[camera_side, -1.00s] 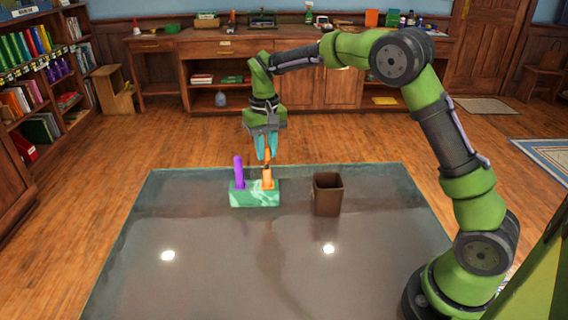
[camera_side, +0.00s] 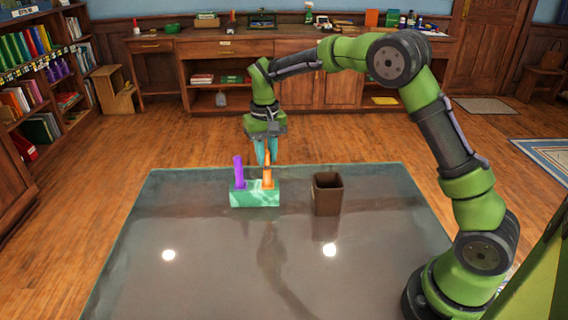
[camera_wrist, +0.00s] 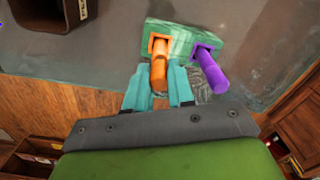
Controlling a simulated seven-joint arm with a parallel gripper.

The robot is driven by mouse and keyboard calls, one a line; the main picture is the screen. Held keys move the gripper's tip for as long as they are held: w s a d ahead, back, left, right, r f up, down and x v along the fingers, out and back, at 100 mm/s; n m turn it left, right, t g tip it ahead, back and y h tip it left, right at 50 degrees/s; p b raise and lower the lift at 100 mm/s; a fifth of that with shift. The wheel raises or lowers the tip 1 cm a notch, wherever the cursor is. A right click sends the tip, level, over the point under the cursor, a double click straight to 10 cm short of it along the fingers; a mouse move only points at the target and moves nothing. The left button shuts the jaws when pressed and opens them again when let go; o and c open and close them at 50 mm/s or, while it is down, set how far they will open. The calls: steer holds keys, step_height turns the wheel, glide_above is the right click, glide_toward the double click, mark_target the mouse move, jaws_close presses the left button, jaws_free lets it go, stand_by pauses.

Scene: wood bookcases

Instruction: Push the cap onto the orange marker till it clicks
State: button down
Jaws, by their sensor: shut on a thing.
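The orange marker (camera_side: 268,182) stands upright in the right end of a green block (camera_side: 256,199). In the wrist view the marker (camera_wrist: 159,48) rises from a square orange-edged hole in the block (camera_wrist: 181,37). My gripper (camera_side: 267,162) is above it with its teal fingers pointing down. It is shut on an orange piece, which looks like the cap, in line with the marker. In the wrist view the fingers sit on both sides of it. The cap and marker share one colour, so I cannot tell whether a gap is left between them.
A purple marker (camera_side: 239,172) stands in the block's left end, close to my fingers. A brown open bin (camera_side: 327,194) stands right of the block. The front of the grey table (camera_side: 210,270) is clear. Wood bookcases and a desk stand beyond.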

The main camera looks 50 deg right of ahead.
steer(key=shift+f, duration=0.75)
steer(key=shift+c, duration=2.1)
jaws_free()
steer(key=shift+r, duration=0.1)
steer(key=shift+r, duration=3.45)
steer(key=shift+c, duration=0.3)
jaws_close()
